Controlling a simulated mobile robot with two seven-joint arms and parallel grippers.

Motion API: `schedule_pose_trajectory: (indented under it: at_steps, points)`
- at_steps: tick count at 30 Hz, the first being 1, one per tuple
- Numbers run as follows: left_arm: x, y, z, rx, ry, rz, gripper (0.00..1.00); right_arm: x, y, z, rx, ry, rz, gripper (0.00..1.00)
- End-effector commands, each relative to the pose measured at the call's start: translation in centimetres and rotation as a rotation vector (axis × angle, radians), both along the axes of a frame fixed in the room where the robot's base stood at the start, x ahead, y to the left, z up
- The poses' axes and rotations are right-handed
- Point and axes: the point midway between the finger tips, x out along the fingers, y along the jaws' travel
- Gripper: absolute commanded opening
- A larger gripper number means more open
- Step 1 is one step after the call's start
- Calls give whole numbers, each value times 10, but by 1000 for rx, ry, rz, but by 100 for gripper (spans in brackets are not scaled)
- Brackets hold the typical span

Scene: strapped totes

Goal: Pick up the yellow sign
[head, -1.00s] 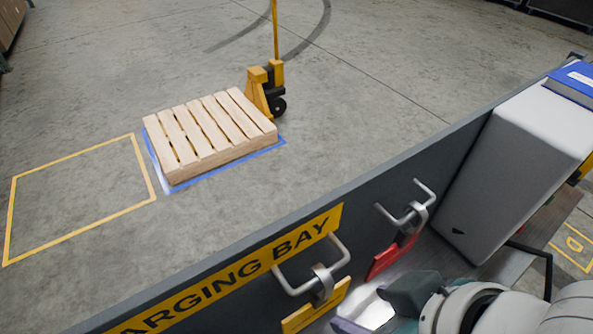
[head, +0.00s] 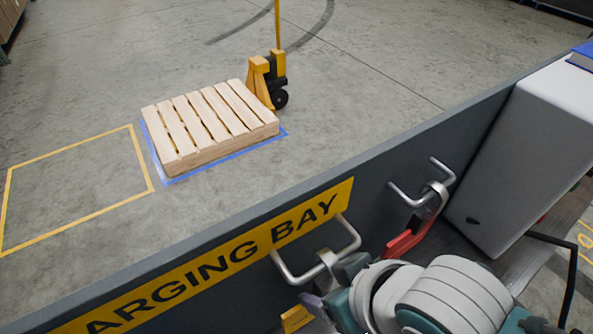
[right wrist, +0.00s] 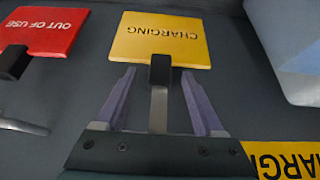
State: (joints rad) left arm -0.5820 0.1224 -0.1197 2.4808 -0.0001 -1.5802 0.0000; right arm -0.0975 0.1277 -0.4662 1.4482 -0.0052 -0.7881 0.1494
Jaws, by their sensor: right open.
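The yellow sign (right wrist: 137,48), lettered CHARGING, hangs by a black clip (right wrist: 160,70) and a grey strap in the right wrist view. In the head view, only a corner of the yellow sign (head: 296,318) shows below a metal handle (head: 316,258); my right gripper and arm hide the rest. My right gripper (head: 331,283) is open at that handle. In the right wrist view, its two fingers (right wrist: 158,86) stand on either side of the strap, tips near the clip and the sign's edge, with gaps on both sides. My left gripper is not in view.
A red sign (right wrist: 40,30), lettered OUT OF USE, hangs beside the yellow one, from another handle (head: 424,192). The grey panel (head: 400,150) bears a yellow CHARGING BAY label (head: 215,262). A white box (head: 525,150) stands at the right. A pallet (head: 210,125) lies on the floor beyond.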

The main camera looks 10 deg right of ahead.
Motion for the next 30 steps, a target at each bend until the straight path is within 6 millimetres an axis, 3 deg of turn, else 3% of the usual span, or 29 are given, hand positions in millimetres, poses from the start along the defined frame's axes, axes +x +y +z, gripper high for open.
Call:
schedule_pose_trajectory:
  at_steps: [10, 27, 30]
  points:
    - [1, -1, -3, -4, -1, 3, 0, 4, 2, -8, 2, 0, 0, 70]
    - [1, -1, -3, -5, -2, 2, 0, 4, 2, -8, 0, 0, -1, 6]
    - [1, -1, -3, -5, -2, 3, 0, 4, 2, -8, 0, 0, -1, 0]
